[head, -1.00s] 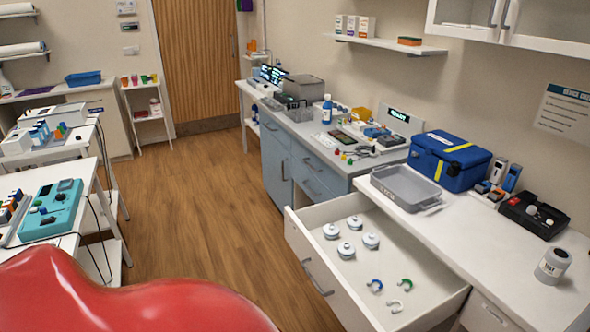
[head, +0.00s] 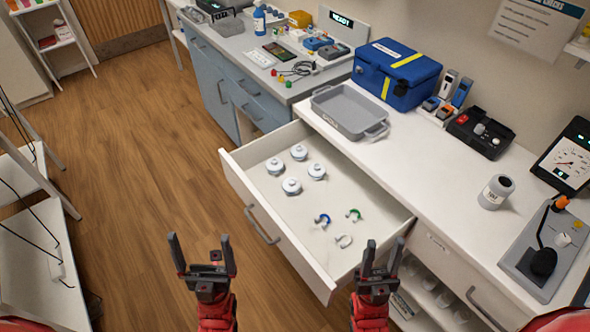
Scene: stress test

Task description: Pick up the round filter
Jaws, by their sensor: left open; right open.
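Several white round filters (head: 291,187) with raised centres sit in the back-left part of the open drawer (head: 262,198). I cannot tell which one the task means. Three small curved clips lie in the same drawer, nearer its right end: a blue one (head: 322,220), a green one (head: 354,214) and a white one (head: 343,241). My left gripper (head: 200,240) is open and empty, in front of the drawer, to the lower left of the filters in the picture. My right gripper (head: 384,245) is open and empty near the drawer's right front corner, apart from the filters.
A control panel with a dial (head: 567,165) stands at right. Wooden floor (head: 130,180) is clear at left.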

